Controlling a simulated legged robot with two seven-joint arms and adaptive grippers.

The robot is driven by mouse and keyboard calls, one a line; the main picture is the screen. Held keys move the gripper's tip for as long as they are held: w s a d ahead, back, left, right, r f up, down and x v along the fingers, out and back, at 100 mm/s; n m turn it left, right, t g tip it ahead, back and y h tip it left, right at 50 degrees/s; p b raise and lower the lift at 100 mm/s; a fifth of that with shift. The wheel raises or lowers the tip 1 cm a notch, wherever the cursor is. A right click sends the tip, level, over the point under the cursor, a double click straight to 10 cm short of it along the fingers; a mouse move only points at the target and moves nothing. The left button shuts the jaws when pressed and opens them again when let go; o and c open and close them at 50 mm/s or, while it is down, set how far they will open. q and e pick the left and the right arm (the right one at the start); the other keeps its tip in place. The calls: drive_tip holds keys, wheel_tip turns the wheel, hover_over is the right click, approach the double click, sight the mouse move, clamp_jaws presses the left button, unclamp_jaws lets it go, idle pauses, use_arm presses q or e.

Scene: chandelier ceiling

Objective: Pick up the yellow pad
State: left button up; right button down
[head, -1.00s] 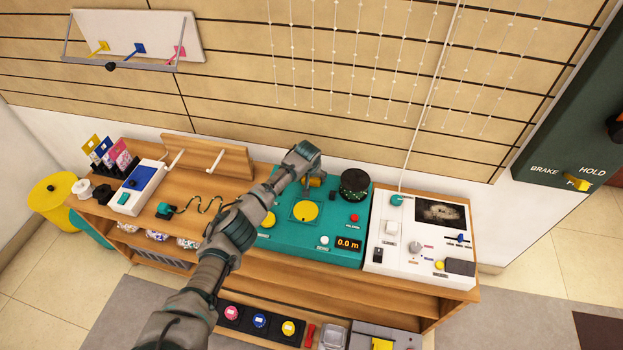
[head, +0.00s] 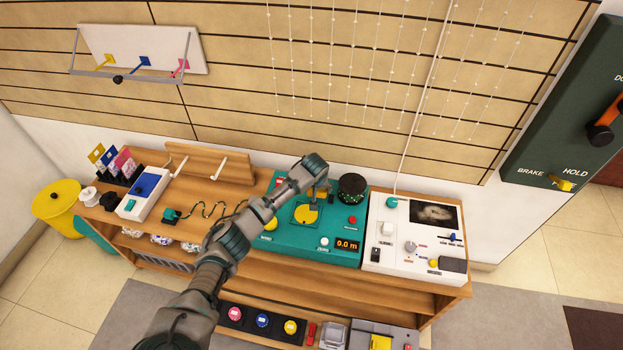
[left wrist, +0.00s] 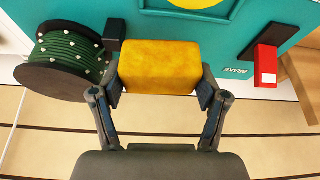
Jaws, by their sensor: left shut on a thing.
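My left gripper (left wrist: 160,90) is shut on the yellow pad (left wrist: 160,66), a block with its two sides between my fingers. In the left wrist view the teal console (left wrist: 210,40) is behind the pad. I cannot tell whether the pad touches it. In the head view my left gripper (head: 322,190) is over the back of the teal console (head: 290,240), just left of the green-wound spool (head: 352,187). The pad is hard to make out in the head view. My right gripper is not in view.
The spool (left wrist: 65,60) and a red lever (left wrist: 265,65) flank the pad in the left wrist view. A white console (head: 400,255) stands right of the teal one. A wooden board (head: 210,165) and a white-and-blue device (head: 143,192) stand left on the wooden bench.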

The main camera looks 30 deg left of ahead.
use_arm(q)
drive_tip(key=s+d, duration=0.2)
drive_tip(key=s+d+p, duration=0.1)
drive_tip(key=s+d, duration=0.1)
drive_tip(key=s+d+p, duration=0.1)
drive_tip(key=s+d, duration=0.1)
drive_tip(key=shift+s+d+r, duration=0.25)
drive_tip(key=shift+d+r, duration=0.15)
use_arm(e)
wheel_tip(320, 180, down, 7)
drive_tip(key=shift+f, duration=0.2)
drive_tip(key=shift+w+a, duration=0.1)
